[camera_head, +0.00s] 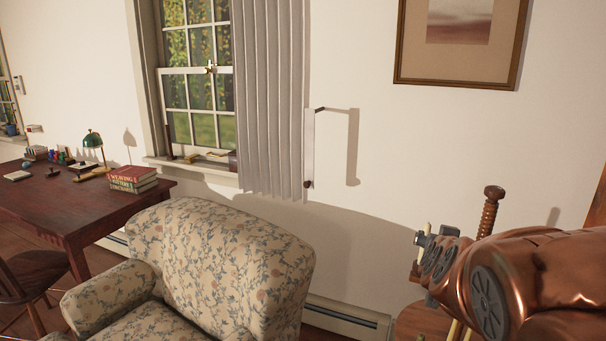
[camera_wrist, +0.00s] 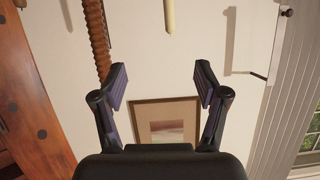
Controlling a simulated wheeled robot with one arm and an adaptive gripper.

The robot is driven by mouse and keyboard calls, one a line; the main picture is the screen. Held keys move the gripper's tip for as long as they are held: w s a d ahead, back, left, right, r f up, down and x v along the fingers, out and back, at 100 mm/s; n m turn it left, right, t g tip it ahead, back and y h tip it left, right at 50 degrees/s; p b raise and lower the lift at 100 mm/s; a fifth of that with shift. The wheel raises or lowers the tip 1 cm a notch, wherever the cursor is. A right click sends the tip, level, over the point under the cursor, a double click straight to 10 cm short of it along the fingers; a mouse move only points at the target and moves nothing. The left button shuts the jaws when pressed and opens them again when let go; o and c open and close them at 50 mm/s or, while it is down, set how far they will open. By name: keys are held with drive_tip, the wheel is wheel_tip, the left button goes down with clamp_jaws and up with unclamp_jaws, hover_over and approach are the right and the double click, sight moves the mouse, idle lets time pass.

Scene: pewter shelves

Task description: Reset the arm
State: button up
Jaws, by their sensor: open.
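My gripper (camera_wrist: 161,84) shows in the wrist view with its two dark fingers spread wide apart. Nothing is between the fingers. The wrist picture looks upside down, with the framed picture (camera_wrist: 166,122) on the wall beyond the fingers. In the head view, my copper-coloured arm fills the lower right. The fingers cannot be made out clearly there.
A turned wooden post (camera_head: 489,211) stands close behind my arm; it also shows in the wrist view (camera_wrist: 97,38), near a pale candle-like stick (camera_wrist: 170,16). A flowered armchair (camera_head: 220,262) and a desk (camera_head: 60,205) with books (camera_head: 133,180) are left. A curtain (camera_head: 270,95) hangs by the window.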

drive_tip(key=s+a+f+n+g+y, duration=0.2)
drive_tip(key=s+a+f+g+y, duration=0.15)
drive_tip(key=s+a+f, duration=0.5)
drive_tip(key=s+a+f+n+g+y, duration=0.25)
drive_tip(key=s+a+f+g, duration=0.25)
drive_tip(key=s, duration=0.6)
drive_tip(key=s+d+f+g, duration=0.2)
drive_tip(key=s+g, duration=0.5)
drive_tip(key=s, duration=1.2)
wheel_tip(320, 180, up, 16)
drive_tip(key=p, duration=1.4)
drive_tip(key=shift+f+t+h, duration=0.15)
drive_tip(key=shift+t+h, duration=0.25)
drive_tip(key=shift+t, duration=0.05)
drive_tip(key=shift+w+n, duration=0.1)
drive_tip(key=shift+n, duration=0.15)
